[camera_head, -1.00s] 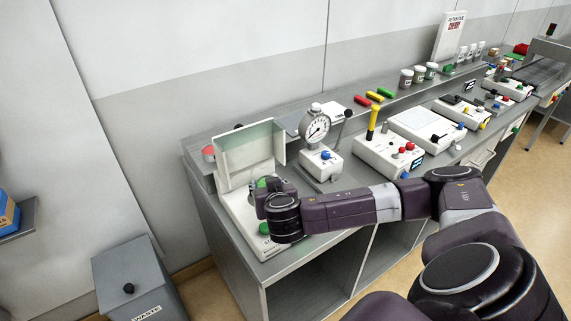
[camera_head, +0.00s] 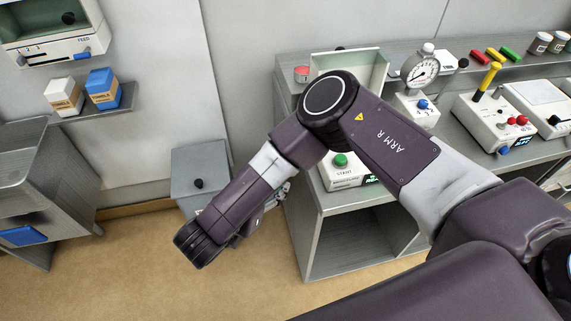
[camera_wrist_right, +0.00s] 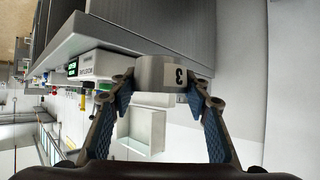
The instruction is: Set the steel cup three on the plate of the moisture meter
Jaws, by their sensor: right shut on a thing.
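The steel cup three (camera_wrist_right: 152,72), with a label reading 3, is held between the fingers of my right gripper (camera_wrist_right: 160,90) in the wrist view. In the head view my right wrist is left of the bench, above the floor, and its gripper (camera_head: 274,197) is mostly hidden behind the arm; I cannot make out the cup there. The white moisture meter (camera_head: 340,182), with a green button and a display, stands at the bench's left end. It also shows in the wrist view (camera_wrist_right: 98,64). Its plate is hidden by my arm. My left gripper is not in view.
A pale open-fronted box (camera_head: 370,66) stands behind the meter. A dial gauge (camera_head: 420,70) and a white device with a yellow lever (camera_head: 485,115) stand to the right. A grey waste bin (camera_head: 200,165) is left of the bench. The floor (camera_head: 140,265) in front is clear.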

